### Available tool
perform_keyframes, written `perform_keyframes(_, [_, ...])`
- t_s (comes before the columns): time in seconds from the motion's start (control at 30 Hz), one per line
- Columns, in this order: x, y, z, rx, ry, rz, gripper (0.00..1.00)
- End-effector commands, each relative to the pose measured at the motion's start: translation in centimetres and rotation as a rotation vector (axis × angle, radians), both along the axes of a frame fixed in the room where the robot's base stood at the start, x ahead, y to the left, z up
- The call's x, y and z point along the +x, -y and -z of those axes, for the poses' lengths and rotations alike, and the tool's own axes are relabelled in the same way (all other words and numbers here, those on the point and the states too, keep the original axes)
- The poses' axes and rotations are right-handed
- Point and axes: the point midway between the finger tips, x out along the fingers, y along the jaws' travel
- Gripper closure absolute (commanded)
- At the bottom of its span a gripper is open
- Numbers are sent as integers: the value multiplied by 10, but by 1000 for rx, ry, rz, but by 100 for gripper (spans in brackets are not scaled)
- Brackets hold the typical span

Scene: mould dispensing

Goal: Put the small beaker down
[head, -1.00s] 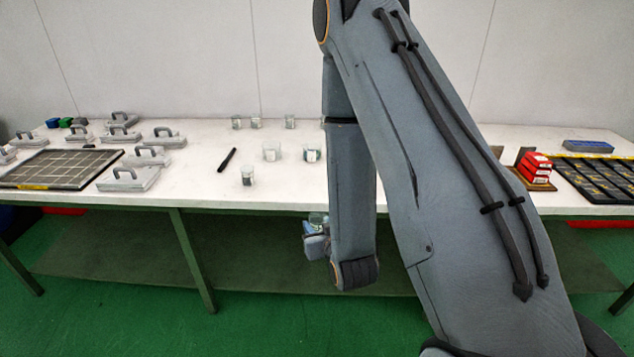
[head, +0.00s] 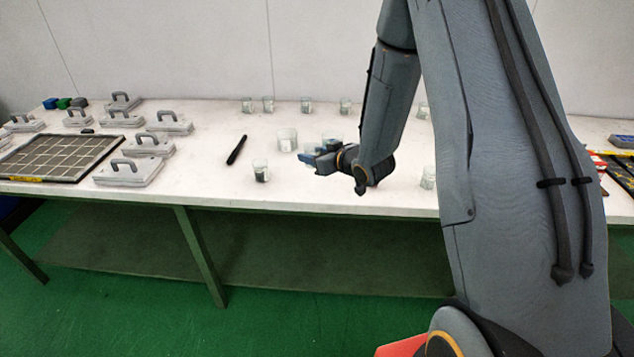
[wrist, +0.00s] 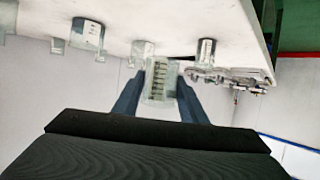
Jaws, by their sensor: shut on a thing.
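My gripper (wrist: 160,95) is shut on a small clear beaker (wrist: 160,78) with dark graduation marks, held between its two fingers in the wrist view. In the head view my gripper (head: 312,156) is over the front half of the white table (head: 215,183), right of a larger beaker (head: 287,140). The held beaker is hard to make out there, against another beaker behind the gripper. The wrist view shows the table upside down, along the top. I cannot tell whether the held beaker touches the table.
A small beaker (head: 261,172) stands front left of my gripper, and a black pen-like object (head: 237,150) lies farther left. Several beakers (head: 306,105) stand along the back. Another beaker (head: 428,178) is at the right. Grey lidded moulds (head: 130,171) and a gridded tray (head: 60,158) fill the left.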

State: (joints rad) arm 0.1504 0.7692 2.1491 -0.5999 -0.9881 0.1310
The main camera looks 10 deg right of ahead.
Motion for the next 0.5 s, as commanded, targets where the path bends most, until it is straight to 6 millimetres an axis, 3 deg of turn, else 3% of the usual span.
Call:
perform_keyframes(0.1, [18,11,-11,0,3,-50,85])
perform_keyframes(0.27, [26,19,-15,2,-2,-82,85])
perform_keyframes(0.5, [26,22,17,4,-5,-84,85])
